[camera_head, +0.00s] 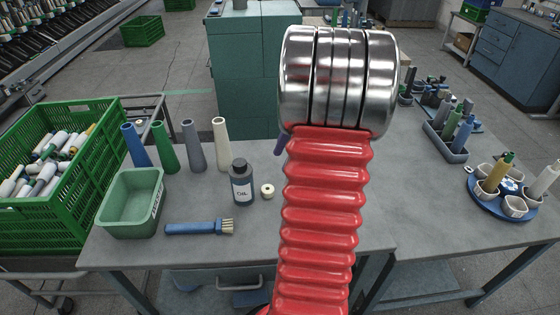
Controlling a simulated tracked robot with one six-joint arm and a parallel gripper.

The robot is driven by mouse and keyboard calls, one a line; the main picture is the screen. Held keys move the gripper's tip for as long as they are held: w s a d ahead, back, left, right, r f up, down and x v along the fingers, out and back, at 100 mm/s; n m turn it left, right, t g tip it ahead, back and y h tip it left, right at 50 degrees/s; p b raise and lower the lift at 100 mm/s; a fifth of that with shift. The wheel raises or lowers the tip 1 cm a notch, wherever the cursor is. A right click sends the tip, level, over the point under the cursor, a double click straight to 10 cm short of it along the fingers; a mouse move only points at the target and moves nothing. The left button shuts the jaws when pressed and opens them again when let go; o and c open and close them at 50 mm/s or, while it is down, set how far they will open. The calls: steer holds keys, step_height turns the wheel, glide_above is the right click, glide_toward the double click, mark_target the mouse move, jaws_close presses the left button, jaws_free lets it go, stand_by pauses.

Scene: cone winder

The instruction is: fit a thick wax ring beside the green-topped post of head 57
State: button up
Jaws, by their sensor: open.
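A blue round tray (487,208) on the right table carries several pale cups and upright posts. One yellowish post (497,174) there has a green top. A paler post (541,183) stands at its right. The cups' contents are too small to tell. A small cream ring-like piece (267,190) lies beside the oil bottle; I cannot tell whether it is a thick wax ring. No head number 57 is readable. My red ribbed arm with a steel joint fills the middle of the view. My gripper's jaws do not show.
The left table holds colored cones (165,147), an oil bottle (241,182), a brush (200,227) and a green bin (131,203). A green crate (68,150) of bobbins stands left. A grey tray (446,141) of cones stands on the right table. Bare tabletop shows right of my arm.

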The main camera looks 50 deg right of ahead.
steer(key=shift+c, duration=0.5)
steer(key=shift+c, duration=0.7)
steer(key=s+a+r+n+t+h, duration=0.1)
steer(key=a+r+n, duration=0.1)
steer(key=a+n, duration=0.6)
steer(key=s+a+r+n+t+h, duration=0.1)
steer(key=a+r+n, duration=0.2)
steer(key=a+n, duration=0.5)
steer(key=s+a+r+n+t+h, duration=0.1)
steer(key=a+r+n, duration=0.2)
steer(key=a, duration=1.9)
steer(key=n, duration=0.5)
steer(key=shift+s+a+r+n+h, duration=0.2)
steer(key=shift+n+h, duration=0.1)
steer(key=shift+h, duration=0.1)
steer(key=shift+c, duration=0.3)
